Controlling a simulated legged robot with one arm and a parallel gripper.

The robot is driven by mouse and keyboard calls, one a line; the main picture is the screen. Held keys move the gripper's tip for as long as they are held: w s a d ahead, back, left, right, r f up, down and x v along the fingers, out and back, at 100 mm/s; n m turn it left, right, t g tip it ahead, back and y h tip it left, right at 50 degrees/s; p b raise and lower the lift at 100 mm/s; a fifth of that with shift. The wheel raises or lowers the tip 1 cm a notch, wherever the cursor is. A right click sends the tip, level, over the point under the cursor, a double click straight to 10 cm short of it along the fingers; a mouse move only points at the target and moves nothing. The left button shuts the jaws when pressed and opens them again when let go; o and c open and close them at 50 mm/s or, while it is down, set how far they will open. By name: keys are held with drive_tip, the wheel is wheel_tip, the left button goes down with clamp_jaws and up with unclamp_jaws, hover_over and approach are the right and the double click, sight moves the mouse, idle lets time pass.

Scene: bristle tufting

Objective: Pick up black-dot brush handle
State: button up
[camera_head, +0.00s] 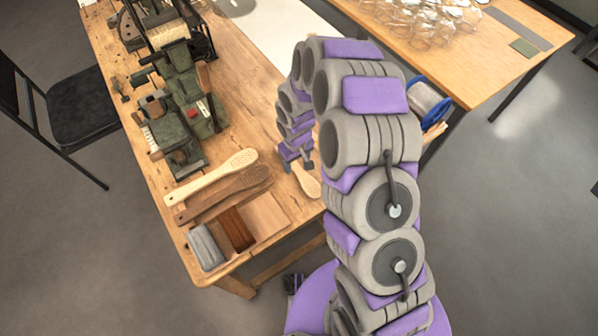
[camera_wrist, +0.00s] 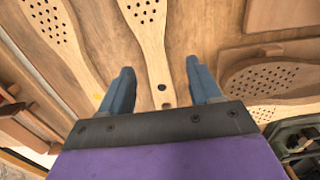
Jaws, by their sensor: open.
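A pale wooden brush handle with a black dot (camera_wrist: 162,87) lies on the wooden bench. In the wrist view it runs upward to a perforated head, with its dotted end between my fingers. My gripper (camera_wrist: 160,70) is open, one blue-grey finger on each side of the handle, with a gap on both sides. I cannot tell how far the fingertips are above the bench. In the head view my gripper (camera_head: 297,163) is small and partly hidden by my arm. A pale handle (camera_head: 307,182) shows just beside it.
Another pale brush (camera_wrist: 52,25) lies left in the wrist view, a darker perforated one (camera_wrist: 270,78) at right. The head view shows a pale brush (camera_head: 212,178), a brown brush (camera_head: 222,194), a grey block (camera_head: 206,247) and a green machine (camera_head: 186,95) on the bench.

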sight(299, 169)
drive_tip(key=f, duration=0.2)
drive_tip(key=f+b, duration=0.1)
drive_tip(key=f, duration=0.1)
drive_tip(key=shift+w, duration=0.25)
drive_tip(key=shift+d+f, duration=0.2)
drive_tip(key=shift+d, duration=0.35)
drive_tip(key=shift+c, duration=1)
drive_tip(key=shift+a, duration=0.55)
drive_tip(key=c, duration=0.5)
drive_tip(key=shift+d, duration=0.4)
drive_tip(key=c, duration=0.4)
drive_tip(key=shift+c, duration=0.2)
